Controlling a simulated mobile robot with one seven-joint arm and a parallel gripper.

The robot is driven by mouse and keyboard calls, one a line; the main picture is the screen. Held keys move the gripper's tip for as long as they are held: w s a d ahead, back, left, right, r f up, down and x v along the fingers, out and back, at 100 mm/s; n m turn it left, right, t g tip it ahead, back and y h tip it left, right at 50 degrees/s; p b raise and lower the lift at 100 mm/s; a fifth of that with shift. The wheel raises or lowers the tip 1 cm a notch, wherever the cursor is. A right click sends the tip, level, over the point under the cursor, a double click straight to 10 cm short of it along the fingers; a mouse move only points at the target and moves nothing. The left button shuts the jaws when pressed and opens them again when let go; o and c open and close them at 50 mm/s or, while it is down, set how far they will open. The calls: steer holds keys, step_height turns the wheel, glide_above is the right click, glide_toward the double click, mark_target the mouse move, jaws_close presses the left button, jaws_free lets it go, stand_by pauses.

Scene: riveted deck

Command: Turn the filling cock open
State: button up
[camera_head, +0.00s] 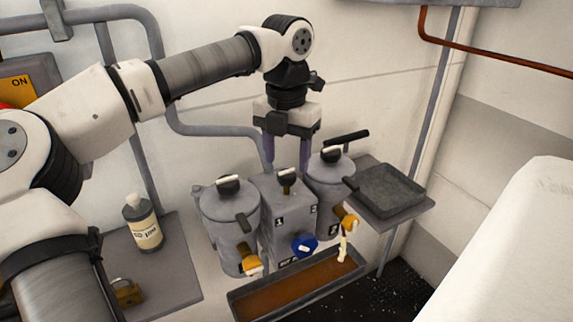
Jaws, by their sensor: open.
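My gripper (287,164) points down with its two purple fingers apart and nothing between them. It is over the middle grey box (284,205), which is marked 1 and carries a small black and pale lever (287,180) on top. The lever shows just below and between the fingertips; I cannot tell whether they touch it. The box has a blue handwheel (304,246) low on its front. A left grey tank (228,215) and a right grey tank (327,185) stand beside it, each with an orange-yellow tap, (252,262) and (349,222). Which fitting is the filling cock is not clear.
A long tray (240,302) with brown contents lies below the taps. A labelled bottle (143,225) and a brass padlock (127,292) are on the left shelf. Pipes run along the wall behind.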

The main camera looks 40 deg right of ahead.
mark_target(287, 172)
step_height(287, 172, up, 11)
stand_by(0.3)
steer(key=shift+s, duration=0.1)
stand_by(0.4)
